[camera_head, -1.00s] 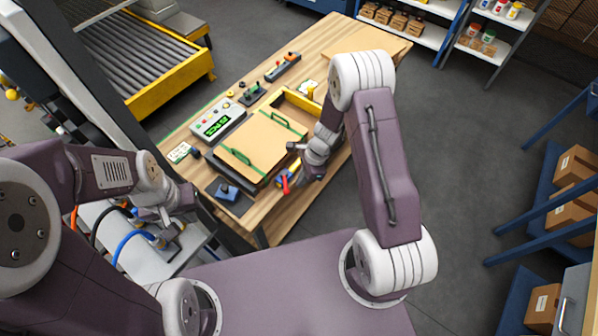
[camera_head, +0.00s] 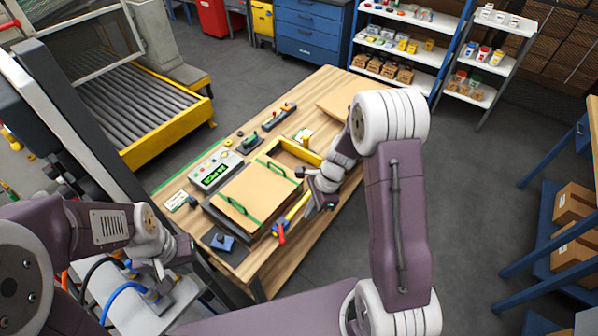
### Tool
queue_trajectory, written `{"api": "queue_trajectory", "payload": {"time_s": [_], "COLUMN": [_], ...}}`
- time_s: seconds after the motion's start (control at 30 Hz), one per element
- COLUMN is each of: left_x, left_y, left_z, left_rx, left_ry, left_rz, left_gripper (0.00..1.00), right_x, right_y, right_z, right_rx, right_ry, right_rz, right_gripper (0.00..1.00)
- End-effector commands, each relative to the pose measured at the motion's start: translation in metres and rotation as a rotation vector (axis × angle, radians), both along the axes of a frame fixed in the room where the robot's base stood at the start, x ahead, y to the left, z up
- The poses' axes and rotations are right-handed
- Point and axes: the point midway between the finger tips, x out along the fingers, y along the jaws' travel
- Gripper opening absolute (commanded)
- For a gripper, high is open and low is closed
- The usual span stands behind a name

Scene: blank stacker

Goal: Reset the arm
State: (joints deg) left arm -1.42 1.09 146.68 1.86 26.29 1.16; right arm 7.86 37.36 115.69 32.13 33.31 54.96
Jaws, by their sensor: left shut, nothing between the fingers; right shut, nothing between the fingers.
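My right arm reaches up from the lower right and bends back at a white elbow. Its gripper (camera_head: 316,193) is shut and empty, over the right edge of the wooden table, near a red and yellow tool (camera_head: 291,216). My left arm comes in from the left. Its gripper (camera_head: 164,276) is shut and empty, low near a grey-white surface (camera_head: 130,312) with blue and black cables. My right forearm hides part of the table's right side.
The wooden table (camera_head: 330,82) holds a tan board with green handles (camera_head: 252,195), a control box with a green display (camera_head: 213,173), and a blue block (camera_head: 222,241). A roller conveyor (camera_head: 130,95) stands behind left. Shelves (camera_head: 420,55) stand at the back.

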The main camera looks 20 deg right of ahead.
Motion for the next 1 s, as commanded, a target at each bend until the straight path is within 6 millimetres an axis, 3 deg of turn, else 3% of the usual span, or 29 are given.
{"api": "queue_trajectory", "payload": {"time_s": [0.2, 0.27, 0.37, 0.47, 0.6, 0.7, 0.8, 1.0], "left_x": [0.0, 0.0, 0.0, 0.0, 0.0, 0.0, 0.0, 0.0], "left_y": [0.0, 0.0, 0.0, 0.0, 0.0, 0.0, 0.0, 0.0], "left_z": [-0.007, -0.015, -0.032, -0.046, -0.052, -0.049, -0.048, -0.048], "left_rx": [0.0, 0.0, 0.0, 0.0, 0.0, 0.0, 0.0, 0.0], "left_ry": [0.0, 0.0, 0.0, 0.0, 0.0, 0.0, 0.0, 0.0], "left_rz": [0.0, 0.0, 0.0, 0.0, 0.0, 0.0, 0.0, 0.0], "left_gripper": [0.0, 0.0, 0.0, 0.0, 0.0, 0.0, 0.0, 0.0], "right_x": [0.004, 0.013, -0.002, -0.04, -0.095, -0.116, -0.117, -0.116], "right_y": [0.004, 0.01, 0.02, 0.018, 0.0, -0.012, -0.016, -0.016], "right_z": [-0.001, 0.011, 0.032, 0.043, 0.043, 0.036, 0.034, 0.034], "right_rx": [-0.002, -0.008, -0.047, -0.143, -0.274, -0.296, -0.307, -0.307], "right_ry": [-0.02, -0.071, -0.148, -0.238, -0.311, -0.299, -0.311, -0.322], "right_rz": [0.013, 0.034, 0.14, 0.459, 1.037, 1.321, 1.483, 1.543], "right_gripper": [0.0, 0.0, 0.0, 0.0, 0.0, 0.0, 0.0, 0.0]}}
